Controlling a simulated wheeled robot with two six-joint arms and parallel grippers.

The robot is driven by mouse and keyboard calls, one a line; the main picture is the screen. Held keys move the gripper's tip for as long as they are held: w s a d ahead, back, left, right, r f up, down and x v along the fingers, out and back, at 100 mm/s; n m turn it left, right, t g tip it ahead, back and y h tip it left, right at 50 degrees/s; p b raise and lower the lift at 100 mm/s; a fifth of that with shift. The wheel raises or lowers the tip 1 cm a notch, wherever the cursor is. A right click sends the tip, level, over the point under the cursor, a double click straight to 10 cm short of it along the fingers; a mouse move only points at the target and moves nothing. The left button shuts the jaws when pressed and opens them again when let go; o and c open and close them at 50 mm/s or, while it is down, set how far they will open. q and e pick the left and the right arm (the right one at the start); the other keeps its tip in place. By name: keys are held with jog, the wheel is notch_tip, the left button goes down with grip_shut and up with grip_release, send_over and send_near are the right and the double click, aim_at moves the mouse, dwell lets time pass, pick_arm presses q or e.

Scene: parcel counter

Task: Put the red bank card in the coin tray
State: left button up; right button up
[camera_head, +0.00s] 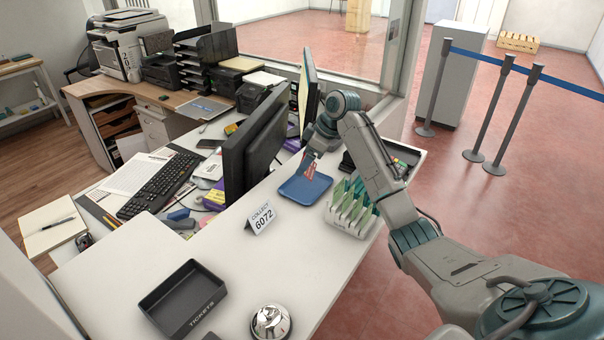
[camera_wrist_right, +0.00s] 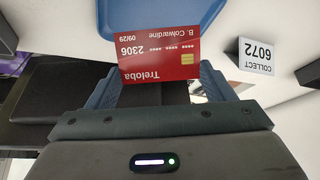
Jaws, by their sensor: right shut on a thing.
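The red bank card (camera_head: 310,169) is held by my right gripper (camera_head: 313,158) and hangs below the fingers in the head view. In the right wrist view the red card (camera_wrist_right: 158,62) spans between the two blue-grey fingers, its printed face with a gold chip toward the camera. A shallow blue tray (camera_head: 304,190), seemingly the coin tray, lies flat and empty on the white counter. The card is at the tray's far side and looks raised above it; the exact gap is unclear. The blue tray (camera_wrist_right: 160,15) also shows beyond the card in the wrist view. My left gripper is out of view.
A "COLLECT 6072" sign (camera_head: 261,217) stands left of the blue tray. A white rack with green leaflets (camera_head: 350,208) stands close on its right. A monitor (camera_head: 254,146) rises on the left. A black tickets tray (camera_head: 183,299) and a bell (camera_head: 271,322) are nearer.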

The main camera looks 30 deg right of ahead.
jog(key=shift+f, duration=0.55)
jog(key=shift+w+a+f, duration=0.15)
jog(key=shift+f, duration=0.15)
notch_tip(320, 180, down, 3)
jog(key=shift+a+p, duration=0.1)
jog(key=shift+p, duration=0.65)
jog(key=shift+f, duration=0.35)
jog(key=o, duration=0.9)
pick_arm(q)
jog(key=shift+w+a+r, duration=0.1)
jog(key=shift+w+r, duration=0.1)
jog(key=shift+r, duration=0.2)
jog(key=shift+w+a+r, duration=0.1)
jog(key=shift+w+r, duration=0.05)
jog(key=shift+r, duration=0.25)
pick_arm(e)
jog(key=shift+o, duration=0.2)
